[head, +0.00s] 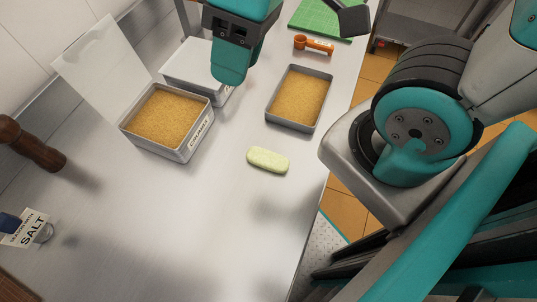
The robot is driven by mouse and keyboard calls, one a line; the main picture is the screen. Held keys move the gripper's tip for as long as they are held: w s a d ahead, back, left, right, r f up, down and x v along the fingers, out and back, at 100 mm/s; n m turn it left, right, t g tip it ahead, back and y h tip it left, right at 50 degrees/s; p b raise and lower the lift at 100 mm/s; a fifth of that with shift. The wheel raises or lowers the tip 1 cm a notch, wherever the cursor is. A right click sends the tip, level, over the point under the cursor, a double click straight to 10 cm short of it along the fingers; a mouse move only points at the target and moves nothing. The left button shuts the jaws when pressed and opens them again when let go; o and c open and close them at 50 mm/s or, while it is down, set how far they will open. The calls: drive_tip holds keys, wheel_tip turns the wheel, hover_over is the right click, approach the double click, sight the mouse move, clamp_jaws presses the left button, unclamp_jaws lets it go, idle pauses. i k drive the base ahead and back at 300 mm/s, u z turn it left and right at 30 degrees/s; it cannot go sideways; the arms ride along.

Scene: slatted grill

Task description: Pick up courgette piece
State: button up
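The courgette piece (268,160) is a pale green, rounded oblong block. It lies flat on the steel worktop, in front of a small metal tray, with clear space around it. My gripper (230,72) hangs at the top of the head view, teal and dark grey, behind and to the left of the courgette piece. It is apart from the piece. Its fingertips overlap in this view, so the gap between them is hidden. Nothing shows in it.
The shallow tray (290,125) of golden crumbs stands behind the courgette piece. An open labelled box (152,145) of crumbs and a closed box (190,54) stand left. A salt packet (30,229) lies left. The front middle is clear.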

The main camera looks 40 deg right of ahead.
sight(272, 161)
drive_tip(key=u, duration=1.95)
drive_tip(key=k, duration=1.35)
drive_tip(key=z, duration=0.95)
